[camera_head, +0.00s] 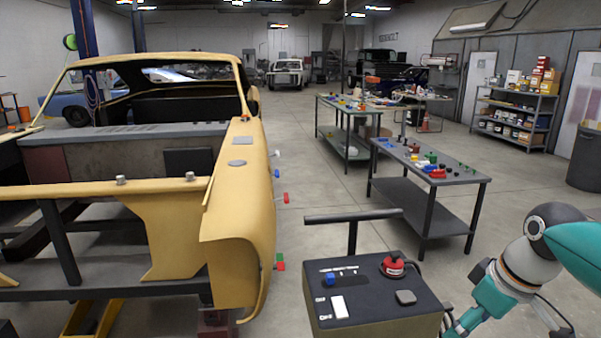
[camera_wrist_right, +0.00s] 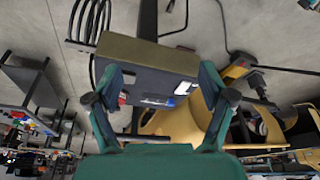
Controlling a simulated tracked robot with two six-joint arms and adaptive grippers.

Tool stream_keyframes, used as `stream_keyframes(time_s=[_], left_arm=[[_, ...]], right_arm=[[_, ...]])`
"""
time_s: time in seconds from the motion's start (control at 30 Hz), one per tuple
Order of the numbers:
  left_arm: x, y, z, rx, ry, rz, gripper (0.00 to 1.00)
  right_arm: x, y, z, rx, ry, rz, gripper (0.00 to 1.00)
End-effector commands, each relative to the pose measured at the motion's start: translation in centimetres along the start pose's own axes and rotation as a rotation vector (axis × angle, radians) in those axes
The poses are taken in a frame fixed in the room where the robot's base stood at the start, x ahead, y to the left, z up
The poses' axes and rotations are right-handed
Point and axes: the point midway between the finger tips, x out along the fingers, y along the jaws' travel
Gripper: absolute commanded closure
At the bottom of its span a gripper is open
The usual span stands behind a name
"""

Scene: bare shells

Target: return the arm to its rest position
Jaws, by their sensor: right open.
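My right arm (camera_head: 525,260), teal and grey, comes in at the lower right of the head view. It is bent, and its hand lies outside that view. In the right wrist view my right gripper (camera_wrist_right: 160,86) is open, its two teal fingers spread wide. Nothing is held between the fingers. The control box (camera_wrist_right: 150,62) shows beyond the fingers, and I cannot tell how far off it is. My left arm and left gripper are not in the head view.
The dark-topped control box (camera_head: 372,288), with a red button (camera_head: 393,266) and a bar handle, stands left of my right arm. A yellow car shell (camera_head: 235,210) fills the left. A workbench (camera_head: 430,165) with small parts stands behind.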

Motion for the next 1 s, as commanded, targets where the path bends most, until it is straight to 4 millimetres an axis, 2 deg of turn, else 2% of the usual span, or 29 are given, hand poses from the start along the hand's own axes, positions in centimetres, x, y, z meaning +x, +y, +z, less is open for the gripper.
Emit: stream_keyframes(time_s=[0.07, 0.23, 0.37, 0.57, 0.63, 0.77, 0.9, 1.0], left_arm=[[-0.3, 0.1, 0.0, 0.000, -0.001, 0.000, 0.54], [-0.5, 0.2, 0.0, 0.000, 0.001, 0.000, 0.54], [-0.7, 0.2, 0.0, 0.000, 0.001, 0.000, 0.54], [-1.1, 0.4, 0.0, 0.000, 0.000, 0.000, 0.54], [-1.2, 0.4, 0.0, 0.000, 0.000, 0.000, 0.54], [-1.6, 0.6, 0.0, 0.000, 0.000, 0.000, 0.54], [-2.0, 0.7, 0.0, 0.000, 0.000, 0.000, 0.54], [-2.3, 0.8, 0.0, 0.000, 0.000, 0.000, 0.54]], right_arm=[[0.2, 0.2, 0.1, 0.006, -0.010, -0.004, 0.18], [4.0, 0.1, 0.9, 0.014, -0.093, -0.059, 0.18], [7.2, -0.8, 2.2, 0.013, -0.168, -0.115, 0.18], [13.2, -3.3, 4.7, 0.012, -0.283, -0.218, 0.18], [15.9, -4.6, 5.8, 0.018, -0.321, -0.257, 0.18], [22.2, -8.6, 9.1, 0.057, -0.394, -0.340, 0.18], [29.2, -15.0, 14.2, 0.159, -0.454, -0.417, 0.18], [32.7, -20.1, 18.3, 0.277, -0.472, -0.438, 0.18]])
